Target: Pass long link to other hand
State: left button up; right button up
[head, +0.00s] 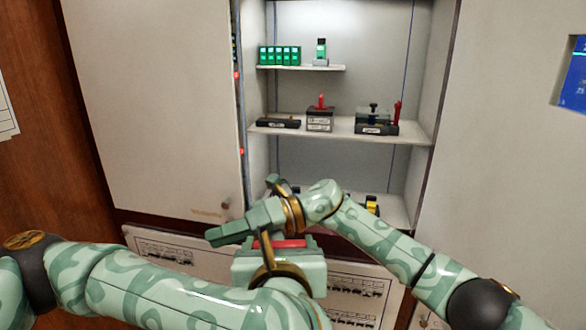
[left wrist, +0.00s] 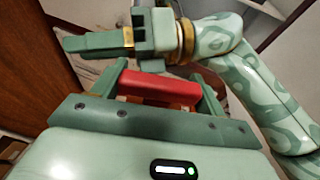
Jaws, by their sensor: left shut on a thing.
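The long link is a red bar (head: 290,244) held by my left gripper (head: 278,240) in front of the cabinet's lower part. In the left wrist view the red link (left wrist: 160,90) lies crosswise between the two green fingers of my left gripper (left wrist: 160,85), which is shut on it. My right gripper (head: 222,236) reaches in from the right, just above and beyond the link, with its fingers pointing left. In the left wrist view the right gripper (left wrist: 85,44) appears close behind the link. Its finger gap is not clear, and I see nothing in it.
An open cabinet stands ahead. Its upper shelf (head: 330,68) holds green modules (head: 280,56). The middle shelf (head: 340,134) holds black and grey devices with red handles (head: 321,103). My arms partly hide the lowest shelf (head: 392,207). Panels with diagrams (head: 165,252) are below.

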jog(key=s+d+r+n+h, duration=0.2)
jog(key=s+r+n+h, duration=0.2)
jog(key=r+n+h, duration=0.25)
pick_arm(q)
jog(key=shift+s, duration=0.1)
pick_arm(e)
jog(key=t+h, duration=0.4)
jog(key=h, duration=0.5)
send_near(293, 243)
jog(key=shift+n, duration=0.45)
notch_tip(293, 243, down, 11)
jog(key=shift+s+a+r, duration=0.1)
jog(key=shift+a+r, duration=0.05)
jog(key=shift+r, duration=0.05)
jog(key=shift+c, duration=0.3)
grip_shut()
pick_arm(q)
jog(key=o, duration=1.2)
jog(key=shift+c, duration=0.2)
